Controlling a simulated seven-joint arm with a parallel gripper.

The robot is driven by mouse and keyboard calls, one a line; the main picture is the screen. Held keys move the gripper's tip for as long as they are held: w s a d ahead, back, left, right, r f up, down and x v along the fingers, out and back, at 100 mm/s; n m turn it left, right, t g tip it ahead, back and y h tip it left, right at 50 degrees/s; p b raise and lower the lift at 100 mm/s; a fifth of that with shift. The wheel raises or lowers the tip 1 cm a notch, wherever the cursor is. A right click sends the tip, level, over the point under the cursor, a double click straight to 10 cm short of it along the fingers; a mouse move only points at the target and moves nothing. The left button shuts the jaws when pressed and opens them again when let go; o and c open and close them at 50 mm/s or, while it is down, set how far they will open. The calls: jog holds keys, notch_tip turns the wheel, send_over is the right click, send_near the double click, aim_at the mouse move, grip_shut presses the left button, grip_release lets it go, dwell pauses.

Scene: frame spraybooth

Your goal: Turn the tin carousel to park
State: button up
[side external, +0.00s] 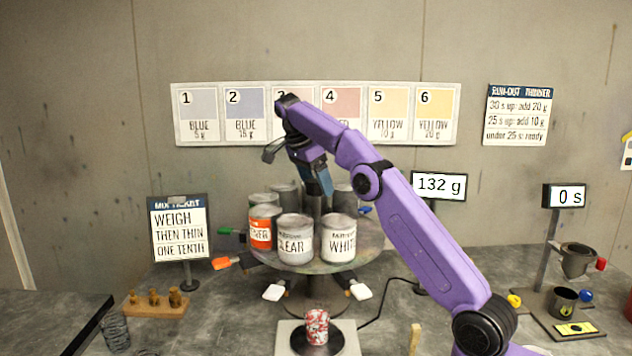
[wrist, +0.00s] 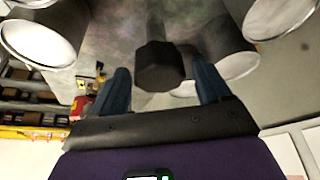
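The tin carousel (side external: 372,243) is a round grey turntable on a pedestal, with several paint tins standing around its centre. Tins with orange, CLEAR (side external: 295,246) and WHITE (side external: 338,246) labels face the side camera; others stand behind. Coloured tabs stick out below the plate: green (side external: 230,232), orange (side external: 222,263), white (side external: 273,292) and blue. My gripper (side external: 319,188) is over the middle of the carousel, pointing down. In the wrist view its two blue fingers (wrist: 160,78) are apart, on either side of the dark centre knob (wrist: 159,68). Contact is not visible. No park mark is readable.
A scale (side external: 318,340) with a red-and-white cup stands in front of the carousel. A mix ticket sign (side external: 180,230) and brass weights (side external: 155,302) are at left. A 132 g display (side external: 439,187) and a viscosity cup stand (side external: 560,300) are at right.

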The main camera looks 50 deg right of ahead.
jog(key=shift+a+n, duration=0.1)
jog(key=shift+n, duration=0.2)
